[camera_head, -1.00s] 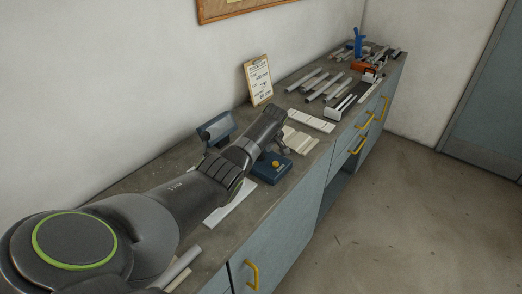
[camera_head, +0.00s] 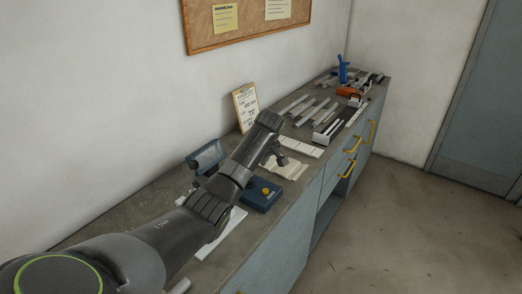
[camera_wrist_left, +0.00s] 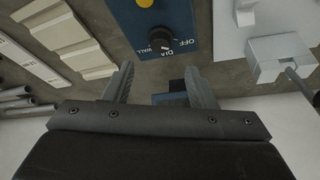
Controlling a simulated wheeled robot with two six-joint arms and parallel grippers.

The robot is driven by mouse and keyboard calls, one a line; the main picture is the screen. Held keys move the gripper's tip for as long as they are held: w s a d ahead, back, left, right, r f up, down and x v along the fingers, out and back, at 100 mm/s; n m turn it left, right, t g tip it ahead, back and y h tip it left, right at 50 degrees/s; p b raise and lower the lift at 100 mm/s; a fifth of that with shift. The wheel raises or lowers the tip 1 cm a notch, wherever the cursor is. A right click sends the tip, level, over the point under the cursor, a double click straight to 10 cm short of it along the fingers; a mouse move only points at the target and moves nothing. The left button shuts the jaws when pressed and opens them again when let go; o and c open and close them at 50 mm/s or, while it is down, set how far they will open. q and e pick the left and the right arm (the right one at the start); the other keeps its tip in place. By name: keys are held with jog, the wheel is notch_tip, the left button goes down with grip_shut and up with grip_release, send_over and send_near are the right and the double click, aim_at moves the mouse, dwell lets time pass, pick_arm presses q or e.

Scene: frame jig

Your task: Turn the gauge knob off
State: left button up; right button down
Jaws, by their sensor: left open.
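The blue gauge box (camera_head: 258,198) sits on the bench with a yellow button on top. In the left wrist view the blue box (camera_wrist_left: 178,22) is at the top, with a black round knob (camera_wrist_left: 161,39) near its edge, beside white lettering that includes "OFF". My left gripper (camera_head: 280,157) is above the bench, beyond the box in the head view. In the wrist view the open, empty gripper (camera_wrist_left: 160,70) has its two fingers on either side below the knob, apart from it. The knob is too small to make out in the head view. My right gripper is not in view.
A blue-grey device (camera_head: 206,158) stands behind my arm. A clipboard sign (camera_head: 245,107) leans on the wall. Pale ribbed pieces (camera_head: 288,168) lie beside the gauge box, with grey bars (camera_head: 308,110) farther along. Drawers with yellow handles (camera_head: 346,169) front the bench. The floor at right is clear.

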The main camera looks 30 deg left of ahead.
pick_arm(q)
jog(key=b+v, duration=0.1)
jog(key=v, duration=0.7)
jog(key=shift+r, duration=0.2)
jog(key=shift+d, duration=0.1)
